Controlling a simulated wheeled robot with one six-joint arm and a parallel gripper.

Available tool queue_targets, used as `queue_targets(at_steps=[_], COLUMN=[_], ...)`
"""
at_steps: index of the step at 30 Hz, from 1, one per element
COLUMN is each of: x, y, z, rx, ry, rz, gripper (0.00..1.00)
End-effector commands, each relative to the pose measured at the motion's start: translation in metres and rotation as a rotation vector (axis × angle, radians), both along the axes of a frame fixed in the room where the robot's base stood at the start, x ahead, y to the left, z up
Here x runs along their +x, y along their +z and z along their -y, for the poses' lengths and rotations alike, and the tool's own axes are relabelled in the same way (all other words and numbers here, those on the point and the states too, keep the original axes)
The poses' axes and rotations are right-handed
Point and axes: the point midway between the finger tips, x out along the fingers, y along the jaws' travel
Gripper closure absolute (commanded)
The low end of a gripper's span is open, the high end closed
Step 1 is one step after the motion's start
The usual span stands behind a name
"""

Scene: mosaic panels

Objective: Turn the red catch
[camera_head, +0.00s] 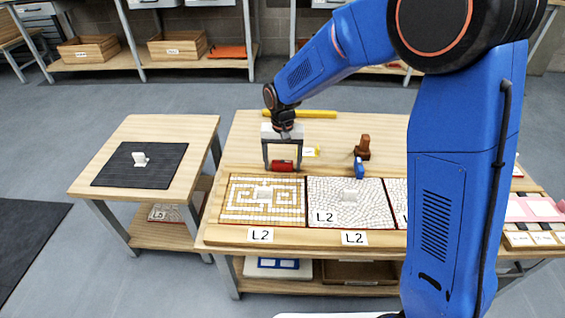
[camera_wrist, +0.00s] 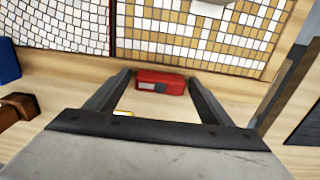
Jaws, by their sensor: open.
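The red catch (camera_head: 283,166) is a small red block on the wooden table (camera_head: 340,128), at the back edge of the mosaic panel with the tan maze pattern (camera_head: 235,211). In the wrist view the red catch (camera_wrist: 161,82) shows a grey patch on its face and lies between my two fingertips. My gripper (camera_head: 283,163) points down over it with its fingers apart, one on each side. The wrist view also shows my gripper (camera_wrist: 161,84) open around the catch, with a gap at both sides. Whether a finger touches it I cannot tell.
A grey-white mosaic panel (camera_head: 376,206) lies to the right of the tan one. A blue object (camera_head: 359,168) and a brown wooden tool (camera_head: 363,146) stand behind it. A yellow bar (camera_head: 302,114) lies farther back. A side table (camera_head: 130,133) with a black mat is at left.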

Motion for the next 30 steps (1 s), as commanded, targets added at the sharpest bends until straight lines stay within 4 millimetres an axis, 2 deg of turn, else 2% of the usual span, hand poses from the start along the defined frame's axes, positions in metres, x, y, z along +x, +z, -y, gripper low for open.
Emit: queue_targets(at_steps=[6,7,9,12,23,30], x=[0.0,0.0,0.0,0.0,0.0001,0.0001], y=[-0.0002,-0.0002,-0.0002,-0.0001,0.0,0.0001], z=[0.0,0.0,0.0,0.0,0.0,-0.0001], rx=[0.0,0.0,0.0,0.0,0.0,0.0], ry=[0.0,0.0,0.0,0.0,0.045,0.192], rz=[0.0,0.0,0.0,0.0,0.0,0.0], gripper=[0.25,0.3,0.46,0.66,0.66,0.66])
